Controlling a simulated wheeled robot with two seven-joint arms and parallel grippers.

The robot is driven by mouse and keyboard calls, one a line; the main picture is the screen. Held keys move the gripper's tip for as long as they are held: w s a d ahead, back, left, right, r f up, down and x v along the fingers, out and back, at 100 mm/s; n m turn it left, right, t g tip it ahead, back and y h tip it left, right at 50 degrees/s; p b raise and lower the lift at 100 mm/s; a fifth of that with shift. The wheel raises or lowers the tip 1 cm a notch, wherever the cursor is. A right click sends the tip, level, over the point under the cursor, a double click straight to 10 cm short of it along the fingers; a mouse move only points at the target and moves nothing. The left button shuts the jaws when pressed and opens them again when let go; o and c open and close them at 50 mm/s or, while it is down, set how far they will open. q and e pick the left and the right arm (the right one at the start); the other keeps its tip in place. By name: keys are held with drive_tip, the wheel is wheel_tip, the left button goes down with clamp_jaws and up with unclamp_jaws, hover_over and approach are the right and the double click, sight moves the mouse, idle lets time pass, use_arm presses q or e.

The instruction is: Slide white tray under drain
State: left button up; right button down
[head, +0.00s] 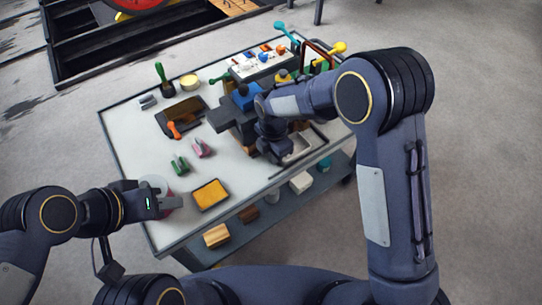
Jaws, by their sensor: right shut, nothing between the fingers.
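A pale, shallow tray (301,143) with a dark edge lies near the right end of the cart top, partly hidden by my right arm. I take it for the white tray. A dark grey fixture with a blue block (243,96) on top stands left of it; I cannot make out a drain there. My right gripper (279,157) is low beside the tray's left side, shut and empty. Whether it touches the tray is unclear. My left gripper (178,203) is at the cart's front-left edge, by a pinkish round container (155,186); its opening is unclear.
The cart top (125,140) also holds a yellow-orange tray (210,194), green and pink clips, an orange-handled tool (174,130), and a white valve panel (262,63) at the back. A lower shelf (250,222) carries several blocks. The cart top's left part is mostly clear.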

drive_tip(key=w+d, duration=0.2)
drive_tip(key=w+d+p, duration=0.1)
drive_tip(key=d, duration=0.1)
drive_tip(key=shift+w+d, duration=0.35)
use_arm(q)
drive_tip(key=shift+r, duration=0.55)
use_arm(e)
drive_tip(key=shift+s+a, duration=0.1)
